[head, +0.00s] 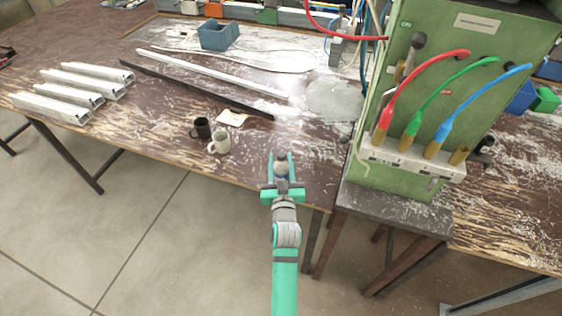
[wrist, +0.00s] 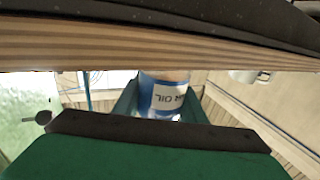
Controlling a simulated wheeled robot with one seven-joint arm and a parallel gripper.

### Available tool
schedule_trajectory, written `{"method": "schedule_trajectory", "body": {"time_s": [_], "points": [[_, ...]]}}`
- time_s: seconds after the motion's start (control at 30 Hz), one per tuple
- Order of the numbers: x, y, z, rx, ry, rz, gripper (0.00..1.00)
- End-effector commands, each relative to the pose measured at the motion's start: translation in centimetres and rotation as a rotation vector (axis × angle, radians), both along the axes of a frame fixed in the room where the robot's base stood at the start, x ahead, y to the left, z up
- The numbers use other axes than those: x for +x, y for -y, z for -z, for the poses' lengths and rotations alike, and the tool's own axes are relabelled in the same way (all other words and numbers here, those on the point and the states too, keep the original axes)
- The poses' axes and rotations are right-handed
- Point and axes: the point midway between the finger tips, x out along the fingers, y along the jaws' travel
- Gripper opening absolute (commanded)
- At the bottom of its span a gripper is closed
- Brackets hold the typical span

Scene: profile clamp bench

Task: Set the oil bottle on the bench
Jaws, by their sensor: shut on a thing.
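The oil bottle (head: 281,170) is mostly hidden by my gripper in the head view. In the wrist view the oil bottle (wrist: 165,97) shows a blue and white label reading "OIL" upside down. My gripper (head: 280,162) is shut on it, with a green finger (wrist: 128,100) on each side of the bottle. It is at the front edge of the worn brown bench (head: 240,172), left of the green machine. I cannot tell whether the bottle touches the bench.
A black mug (head: 201,128) and a white mug (head: 219,142) stand left of my gripper. The green machine (head: 400,185) with coloured cables stands close on the right. Long profiles (head: 210,70) lie farther back. A wooden edge (wrist: 150,52) crosses the wrist view very close.

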Motion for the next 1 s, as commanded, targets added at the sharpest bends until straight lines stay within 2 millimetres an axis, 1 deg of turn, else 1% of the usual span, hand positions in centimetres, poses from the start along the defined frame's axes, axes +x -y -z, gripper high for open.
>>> {"method": "schedule_trajectory", "body": {"time_s": [0.03, 0.07, 0.1, 0.13, 0.4, 0.5, 0.57, 0.67, 1.0], "points": [[0.0, 0.0, 0.2, 0.000, 0.000, 0.000, 0.04], [0.0, 0.0, 0.2, 0.000, 0.000, 0.000, 0.42], [0.0, 0.0, 0.2, 0.000, 0.000, 0.000, 0.51], [0.0, 0.0, 0.2, 0.000, 0.000, 0.000, 0.56], [0.0, 0.0, 0.1, 0.000, -0.001, -0.001, 0.56], [0.0, -0.1, -0.2, 0.001, 0.000, -0.002, 0.56], [-0.6, -0.1, 0.0, 0.001, -0.003, -0.002, 0.56], [-1.9, 0.1, 0.0, 0.001, -0.003, -0.001, 0.56], [-8.0, 0.8, 0.2, 0.001, -0.003, 0.002, 0.56]]}}
